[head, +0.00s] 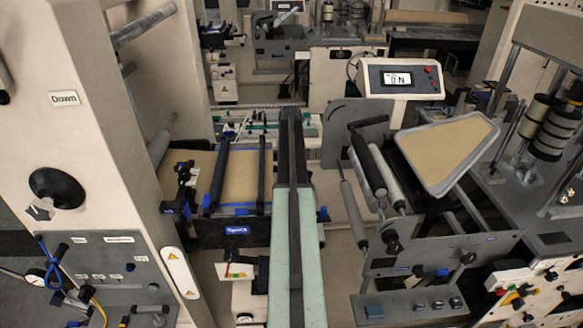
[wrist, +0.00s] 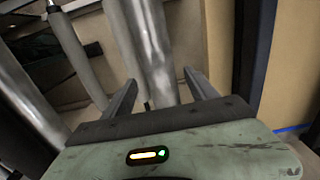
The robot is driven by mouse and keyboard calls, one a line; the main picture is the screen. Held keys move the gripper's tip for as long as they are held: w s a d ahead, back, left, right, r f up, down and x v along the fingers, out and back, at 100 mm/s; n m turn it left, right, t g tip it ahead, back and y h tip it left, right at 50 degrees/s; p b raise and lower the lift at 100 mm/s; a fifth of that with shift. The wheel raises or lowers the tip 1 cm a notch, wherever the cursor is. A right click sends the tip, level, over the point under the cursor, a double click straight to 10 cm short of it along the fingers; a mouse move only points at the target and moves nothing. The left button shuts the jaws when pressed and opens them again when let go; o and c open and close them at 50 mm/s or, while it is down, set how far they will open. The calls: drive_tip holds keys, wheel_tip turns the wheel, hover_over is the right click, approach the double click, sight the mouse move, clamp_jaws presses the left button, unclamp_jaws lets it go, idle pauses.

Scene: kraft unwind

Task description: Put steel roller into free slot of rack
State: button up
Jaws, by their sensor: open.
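In the wrist view a shiny steel roller (wrist: 147,45) stands slightly tilted beyond and between the two fingers of my gripper (wrist: 160,79). The fingers are open, apart on either side of its lower end in the picture. I cannot tell how far beyond the fingertips it is or whether they touch it. In the head view my green arm reaches forward up the middle, and its fingers cannot be made out. Steel-coloured rollers also show on the right machine, one grey roller (head: 353,213) slanting at its left side. I cannot identify the rack or its free slot.
In the wrist view a thick grey roller (wrist: 22,75) and a thinner one (wrist: 77,55) stand left. A tan panel (wrist: 287,70) is right. In the head view a beige cabinet (head: 75,125) stands left, and a control box (head: 402,80) tops the right machine.

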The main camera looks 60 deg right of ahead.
wheel_tip(320, 180, down, 6)
drive_tip(key=b, duration=0.4)
drive_tip(key=shift+r+b, duration=0.2)
drive_tip(key=shift+b, duration=0.1)
drive_tip(key=shift+r, duration=0.1)
clamp_jaws()
